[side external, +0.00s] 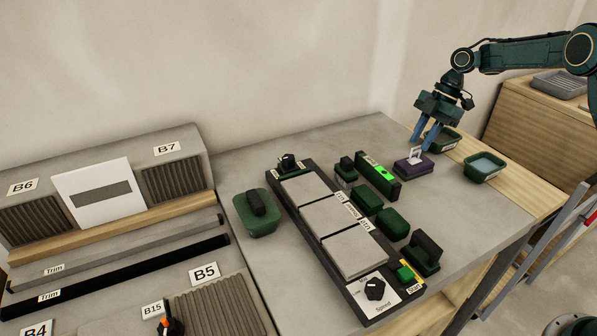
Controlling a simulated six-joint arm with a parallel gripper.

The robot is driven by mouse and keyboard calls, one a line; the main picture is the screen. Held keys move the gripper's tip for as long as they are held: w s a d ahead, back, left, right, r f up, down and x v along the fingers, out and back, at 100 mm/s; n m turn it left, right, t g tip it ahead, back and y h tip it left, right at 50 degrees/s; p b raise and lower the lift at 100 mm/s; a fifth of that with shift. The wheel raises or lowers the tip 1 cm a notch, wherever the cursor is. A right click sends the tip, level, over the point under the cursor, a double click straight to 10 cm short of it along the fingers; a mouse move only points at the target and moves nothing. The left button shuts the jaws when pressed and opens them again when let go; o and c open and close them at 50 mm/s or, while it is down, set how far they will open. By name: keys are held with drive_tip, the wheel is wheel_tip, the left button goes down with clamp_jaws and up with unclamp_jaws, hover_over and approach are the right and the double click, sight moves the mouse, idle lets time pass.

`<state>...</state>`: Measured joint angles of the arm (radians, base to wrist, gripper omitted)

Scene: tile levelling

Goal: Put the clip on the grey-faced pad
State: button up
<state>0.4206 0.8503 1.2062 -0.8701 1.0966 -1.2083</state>
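My gripper (420,144) points down at the upper right, its two blue fingers apart with nothing visible between them. It is just above and behind a purple block (428,168). A small white looped piece (416,155), which looks like the clip, stands on that block, close below the fingertips. A small dark green block with a grey lower part (346,176) stands left of the green-lit level; it may be the grey-faced pad, but I cannot tell for sure. Two plain green pads (366,201) (391,223) lie in front of it.
A long black unit with grey tiles (352,252) and a speed knob (375,289) crosses the bench. Green trays (485,167) (443,138) stand at the right. Black-handled green tools (257,212) (422,256) flank the unit. Bare bench lies at the front right.

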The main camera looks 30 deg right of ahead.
drive_tip(key=shift+v, duration=2.1)
drive_tip(key=shift+r, duration=0.1)
drive_tip(key=s+a+r+m+t+h, duration=0.25)
drive_tip(key=s+a+r+m, duration=0.65)
drive_tip(key=s+a+r, duration=0.6)
drive_tip(key=s+d+f+m+t+h, duration=0.1)
drive_tip(key=s+m, duration=0.3)
drive_tip(key=s, duration=0.6)
drive_tip(key=s+d+f+m+t+h, duration=0.1)
drive_tip(key=s+m, duration=0.4)
drive_tip(key=s, duration=0.5)
drive_tip(key=shift+s+f+t, duration=0.4)
drive_tip(key=shift+f+t, duration=0.15)
drive_tip(key=shift+d, duration=0.1)
